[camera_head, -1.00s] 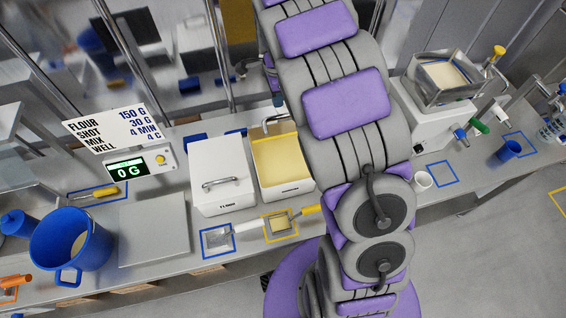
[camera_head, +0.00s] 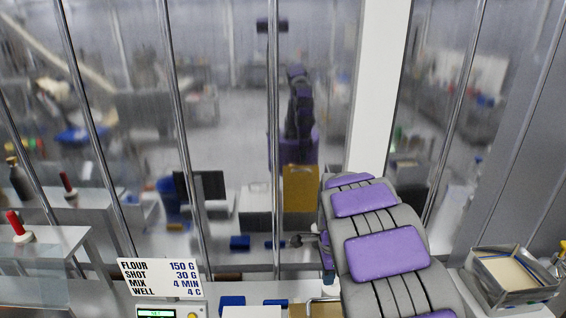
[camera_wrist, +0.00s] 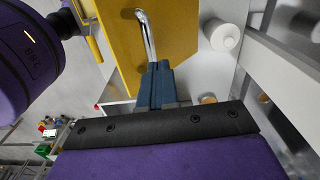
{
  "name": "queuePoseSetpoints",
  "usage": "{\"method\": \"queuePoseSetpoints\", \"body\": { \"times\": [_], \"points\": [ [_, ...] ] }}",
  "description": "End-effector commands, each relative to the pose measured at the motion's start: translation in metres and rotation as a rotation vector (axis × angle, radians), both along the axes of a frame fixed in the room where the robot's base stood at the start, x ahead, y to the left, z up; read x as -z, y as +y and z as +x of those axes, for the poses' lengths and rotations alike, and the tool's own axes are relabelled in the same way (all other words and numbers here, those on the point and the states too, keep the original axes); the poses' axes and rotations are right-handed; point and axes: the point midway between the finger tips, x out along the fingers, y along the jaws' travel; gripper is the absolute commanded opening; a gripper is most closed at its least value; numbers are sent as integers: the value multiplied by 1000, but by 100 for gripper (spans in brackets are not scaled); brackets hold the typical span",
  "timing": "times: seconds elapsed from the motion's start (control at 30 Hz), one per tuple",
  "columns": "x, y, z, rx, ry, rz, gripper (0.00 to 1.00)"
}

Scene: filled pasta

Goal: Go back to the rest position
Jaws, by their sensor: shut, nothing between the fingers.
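My arm (camera_head: 388,253) rises from the bottom of the head view, slightly right of centre, and bends away toward the back of the counter. My gripper (camera_head: 328,277) shows small and partly hidden at the arm's left side. In the wrist view my gripper's blue fingers (camera_wrist: 155,72) are together with nothing between them. A bent chrome bar (camera_wrist: 148,35) appears just beyond the fingertips, in front of a yellow panel (camera_wrist: 170,55). I cannot tell whether the fingers touch the bar.
A glass partition with metal posts (camera_head: 274,150) stands behind the counter. A recipe sign (camera_head: 160,276) stands at lower left above a scale display (camera_head: 157,312). A machine with a square tray (camera_head: 508,272) is at lower right. A white round object (camera_wrist: 222,36) shows in the wrist view.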

Motion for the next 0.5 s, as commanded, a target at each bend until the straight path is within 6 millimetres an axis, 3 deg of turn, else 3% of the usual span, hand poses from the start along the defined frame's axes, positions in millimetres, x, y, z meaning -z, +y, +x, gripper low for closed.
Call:
{"method": "queuePoseSetpoints", "body": {
  "times": [0.17,0.5],
  "points": [
    [3,-6,-39,-140,11,-8,0],
    [14,-11,-136,-516,54,4,0]
  ]
}}
